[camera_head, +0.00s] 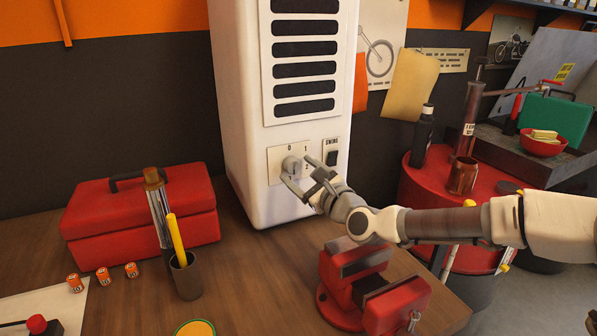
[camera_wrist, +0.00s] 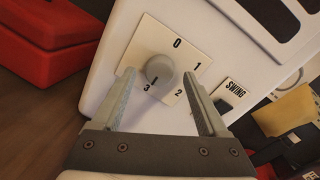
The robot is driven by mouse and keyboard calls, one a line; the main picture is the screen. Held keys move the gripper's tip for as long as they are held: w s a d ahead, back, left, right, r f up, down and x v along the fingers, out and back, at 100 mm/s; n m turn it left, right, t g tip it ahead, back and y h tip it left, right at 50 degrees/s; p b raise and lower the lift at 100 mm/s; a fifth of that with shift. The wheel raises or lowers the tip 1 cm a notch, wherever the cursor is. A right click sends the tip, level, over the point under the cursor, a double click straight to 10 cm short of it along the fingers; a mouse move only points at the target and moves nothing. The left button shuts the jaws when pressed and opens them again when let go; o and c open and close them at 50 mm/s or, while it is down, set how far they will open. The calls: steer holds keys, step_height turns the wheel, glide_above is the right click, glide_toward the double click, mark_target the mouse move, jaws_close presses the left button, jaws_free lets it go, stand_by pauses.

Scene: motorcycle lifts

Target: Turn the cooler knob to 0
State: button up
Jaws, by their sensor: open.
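The cooler (camera_head: 236,110) is a tall white unit on the bench, with dark vents above a square dial plate. Its round grey knob (camera_head: 291,165) sits in the middle of the plate; the knob also shows in the wrist view (camera_wrist: 159,69). The plate (camera_wrist: 141,50) is marked 0 at the top, then 1, 2 and 3 clockwise. A dark mark on the knob's lower edge seems to lie near the 3. My gripper (camera_head: 299,174) is open, one finger on each side of the knob. In the wrist view gaps seem to show between fingers and knob; contact is unclear.
A SWING switch (camera_head: 332,157) is right of the dial. A red toolbox (camera_head: 140,213) and a dark cup (camera_head: 186,275) with a yellow tool stand left. A red vise (camera_head: 365,292) sits below my arm. A red drum (camera_head: 425,195) stands at right.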

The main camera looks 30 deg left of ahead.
steer(key=shift+w+a, duration=0.2)
steer(key=shift+a, duration=0.15)
jaws_close()
